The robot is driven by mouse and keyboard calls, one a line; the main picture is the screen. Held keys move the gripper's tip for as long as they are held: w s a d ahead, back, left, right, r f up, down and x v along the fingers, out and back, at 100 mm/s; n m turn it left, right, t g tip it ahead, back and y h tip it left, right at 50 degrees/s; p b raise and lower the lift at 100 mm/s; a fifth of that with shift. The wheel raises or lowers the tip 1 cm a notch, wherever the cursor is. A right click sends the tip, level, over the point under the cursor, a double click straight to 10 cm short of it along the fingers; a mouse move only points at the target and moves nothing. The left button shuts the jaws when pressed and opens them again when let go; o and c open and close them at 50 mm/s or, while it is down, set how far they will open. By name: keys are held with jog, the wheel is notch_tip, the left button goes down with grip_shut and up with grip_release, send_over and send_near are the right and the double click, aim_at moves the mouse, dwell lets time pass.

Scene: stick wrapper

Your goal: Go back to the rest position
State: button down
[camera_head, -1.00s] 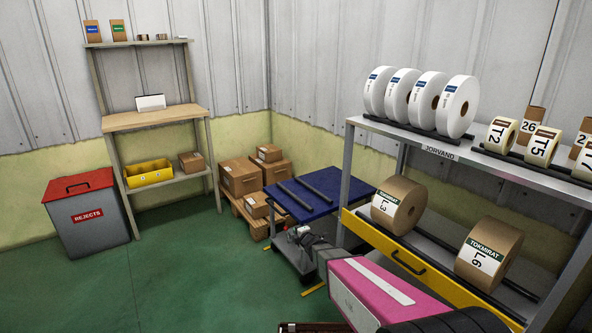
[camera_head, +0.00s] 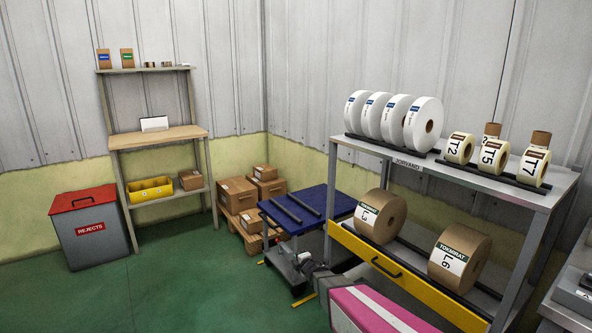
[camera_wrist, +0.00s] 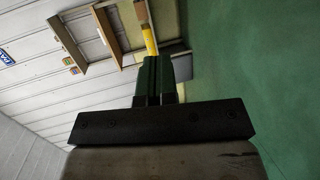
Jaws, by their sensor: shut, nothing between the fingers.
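My gripper (camera_wrist: 154,82) shows in the wrist view with its two dark fingers together and nothing between them. It points toward the wooden shelf bench across open space. In the head view my arm reaches in from the bottom edge, in front of the blue-topped cart (camera_head: 310,208), with its pink link low in the picture. The fingertips are too small to make out there. I cannot tell how far the gripper is from the cart.
A rack (camera_head: 462,175) with white and brown rolls stands at right. The cart carries two dark bars. Boxes (camera_head: 237,194) sit on a pallet behind it. A red-lidded rejects bin (camera_head: 92,228) and wooden bench (camera_head: 158,137) stand at left. The green floor (camera_head: 200,280) there is clear.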

jog(key=s+d+r+m+g+h, duration=0.25)
jog(key=s+d+m+h, duration=0.2)
jog(key=d+m, duration=0.3)
jog(key=s+d+r+m+g+h, duration=0.1)
jog(key=s+d+m+g+h, duration=0.25)
jog(key=s+d+m, duration=0.35)
jog(key=s+d+r+m+g+y, duration=0.1)
jog(key=s+m+g, duration=0.3)
jog(key=s, duration=0.4)
jog(key=s+d+r+m+g, duration=0.2)
jog(key=s+r+m+g, duration=0.1)
jog(key=s, duration=0.5)
jog(key=shift+s+d+r+m+g+y, duration=0.15)
jog(key=shift+s+r+m+g+y, duration=0.3)
jog(key=shift+m, duration=0.4)
jog(key=c, duration=1.8)
grip_release()
jog(key=shift+w+f, duration=0.15)
